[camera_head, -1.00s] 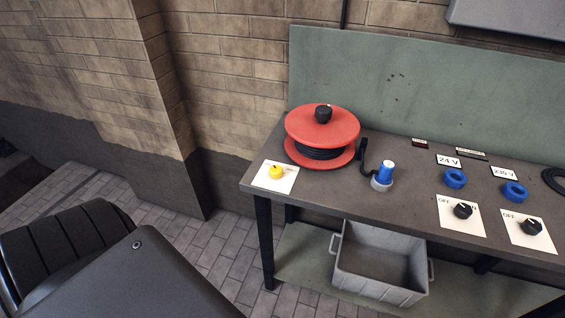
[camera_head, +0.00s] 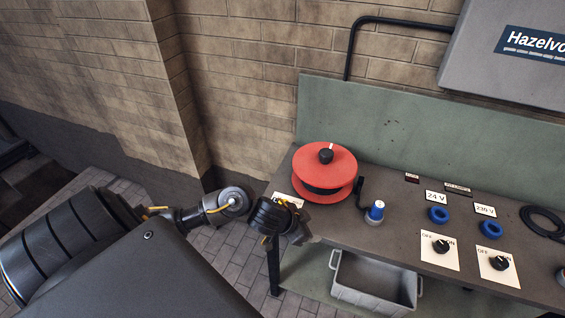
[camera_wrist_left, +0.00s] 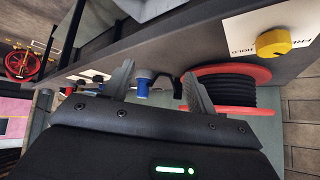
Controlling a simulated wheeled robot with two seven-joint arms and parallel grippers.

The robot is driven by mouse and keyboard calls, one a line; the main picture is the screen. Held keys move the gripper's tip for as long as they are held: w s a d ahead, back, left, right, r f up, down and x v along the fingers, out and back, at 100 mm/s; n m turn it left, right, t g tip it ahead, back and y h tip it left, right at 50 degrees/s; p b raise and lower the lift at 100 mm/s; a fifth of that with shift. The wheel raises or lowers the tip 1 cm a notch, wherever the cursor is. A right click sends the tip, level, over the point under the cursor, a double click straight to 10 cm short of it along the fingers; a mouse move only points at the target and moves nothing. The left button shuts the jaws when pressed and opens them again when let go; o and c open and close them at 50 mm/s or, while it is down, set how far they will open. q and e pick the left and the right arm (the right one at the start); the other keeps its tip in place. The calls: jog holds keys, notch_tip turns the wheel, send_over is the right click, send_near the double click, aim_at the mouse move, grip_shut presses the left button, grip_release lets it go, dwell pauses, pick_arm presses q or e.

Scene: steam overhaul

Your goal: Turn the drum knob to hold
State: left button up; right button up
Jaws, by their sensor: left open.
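The yellow drum knob (camera_wrist_left: 273,43) sits on a white plate (camera_wrist_left: 262,22) marked FREE and HOLD in the left wrist view, at the upper right. I cannot tell clearly which mark it points to. In the head view only part of the plate (camera_head: 285,184) shows, and the knob is hidden behind my arm. The red cable drum (camera_head: 326,163) stands behind it on the bench. My left gripper (camera_head: 312,238) is at the bench's front left edge; its open, empty jaws (camera_wrist_left: 160,85) are apart from the knob in the left wrist view. My right gripper is out of view.
The grey bench (camera_head: 390,220) also carries a blue-capped plug (camera_head: 376,210), blue sockets (camera_head: 438,214) and two black OFF/ON knobs (camera_head: 441,246). A grey crate (camera_head: 372,296) sits on the shelf below. A brick wall and green back panel (camera_head: 400,125) stand behind.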

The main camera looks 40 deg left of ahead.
pick_arm(q)
jog(key=w+a+r+g, duration=0.1)
jog(key=w+a+r, duration=0.1)
jog(key=a, duration=0.6)
jog(key=n+g+y, duration=0.2)
jog(key=n, duration=0.1)
send_near(282, 201)
jog(key=shift+m, duration=0.3)
jog(key=x, duration=0.6)
jog(key=d+x, duration=0.1)
jog(key=x, duration=0.1)
jog(key=shift+f, duration=0.35)
jog(key=shift+c, duration=0.4)
jog(key=shift+c, duration=1.2)
jog(key=c, duration=0.7)
jog(key=shift+o, duration=0.2)
